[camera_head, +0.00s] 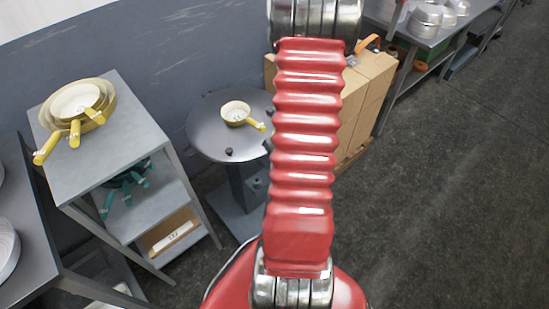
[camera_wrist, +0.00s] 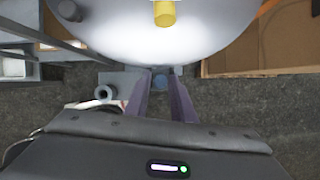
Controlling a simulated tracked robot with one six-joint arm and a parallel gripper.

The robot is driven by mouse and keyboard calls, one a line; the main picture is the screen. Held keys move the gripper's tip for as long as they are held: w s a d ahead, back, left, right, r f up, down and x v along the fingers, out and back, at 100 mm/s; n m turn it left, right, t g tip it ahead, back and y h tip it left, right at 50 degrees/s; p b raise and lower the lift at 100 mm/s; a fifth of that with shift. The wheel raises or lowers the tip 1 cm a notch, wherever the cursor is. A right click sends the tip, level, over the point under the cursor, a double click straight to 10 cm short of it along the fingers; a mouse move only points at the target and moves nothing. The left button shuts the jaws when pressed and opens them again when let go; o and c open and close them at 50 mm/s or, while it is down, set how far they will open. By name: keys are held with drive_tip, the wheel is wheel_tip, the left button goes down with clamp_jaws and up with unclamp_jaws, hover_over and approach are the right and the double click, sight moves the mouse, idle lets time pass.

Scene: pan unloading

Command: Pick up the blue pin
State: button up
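No clear blue pin shows in the head view. In the wrist view, a small bluish round patch (camera_wrist: 160,83) lies between my fingertips; I cannot tell whether it is the pin or how far below it is. My gripper (camera_wrist: 161,76) is open, its two dark fingers apart, with its tips by the near edge of the round table. Blue-green pans (camera_head: 126,184) with teal handles lie on the middle shelf of the grey rack in the head view. My red arm hides my gripper and part of the round table there.
The round grey table (camera_head: 203,135) bears a small yellow-handled pan (camera_head: 236,112) and small dark knobs (camera_head: 229,152). Yellow-handled pans (camera_head: 76,101) sit stacked on the grey rack (camera_head: 142,131). Cardboard boxes (camera_head: 372,82) stand right of the table. Open floor (camera_head: 450,190) lies at right.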

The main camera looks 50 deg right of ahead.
clamp_jaws()
drive_tip(key=shift+r, duration=0.15)
wheel_tip(320, 180, up, 10)
idle(1.2)
idle(0.5)
